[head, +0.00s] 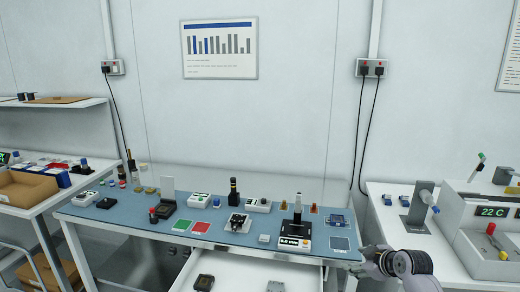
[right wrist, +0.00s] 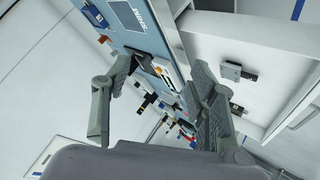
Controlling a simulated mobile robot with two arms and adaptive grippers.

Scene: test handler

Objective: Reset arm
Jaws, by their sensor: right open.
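My right gripper (head: 368,264) is at the front right corner of the blue-topped bench (head: 130,219), at the lower right of the head view. In the right wrist view its two grey fingers (right wrist: 160,80) stand wide apart, with nothing held between them. The bench and its devices show beyond and between the fingers, tilted in that view. My left gripper is in neither view.
The bench carries a scale (head: 294,243), a dark socket device (head: 166,207), red (head: 201,227) and green (head: 181,224) pads and several small devices. An open white drawer (head: 240,273) holds small parts. A side table (head: 385,206) with a temperature unit (head: 491,212) stands right.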

